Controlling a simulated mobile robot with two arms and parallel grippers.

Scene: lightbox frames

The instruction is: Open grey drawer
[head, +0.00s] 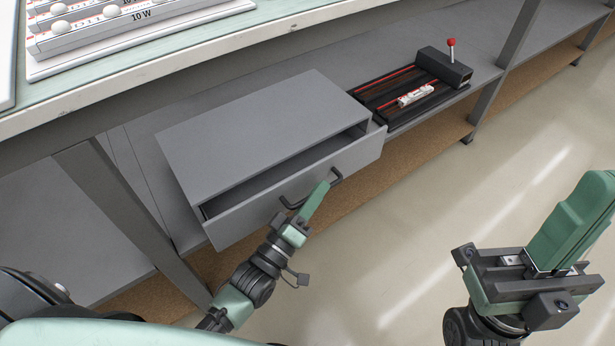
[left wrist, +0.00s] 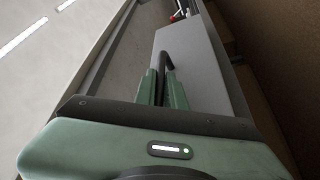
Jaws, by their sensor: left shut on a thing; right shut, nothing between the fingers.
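The grey drawer (head: 240,216) sits in a grey cabinet (head: 255,120) on the lower shelf. It stands partly out, with a dark gap showing behind its front panel. Its black handle (head: 335,177) is on the front. My left gripper (head: 318,192) is shut on the handle; in the left wrist view the fingers (left wrist: 162,88) close around the black bar (left wrist: 166,62). The grey front panel (left wrist: 205,65) fills the middle of that view. My right gripper (head: 560,235) is shut and empty, over the floor at the right, away from the drawer.
A black device (head: 410,85) with a red-knobbed lever and a white cylinder (head: 416,95) stands on the shelf right of the cabinet. The table (head: 210,60) above holds white trays with bulbs. A metal leg (head: 125,215) stands left of the drawer. The floor in front is clear.

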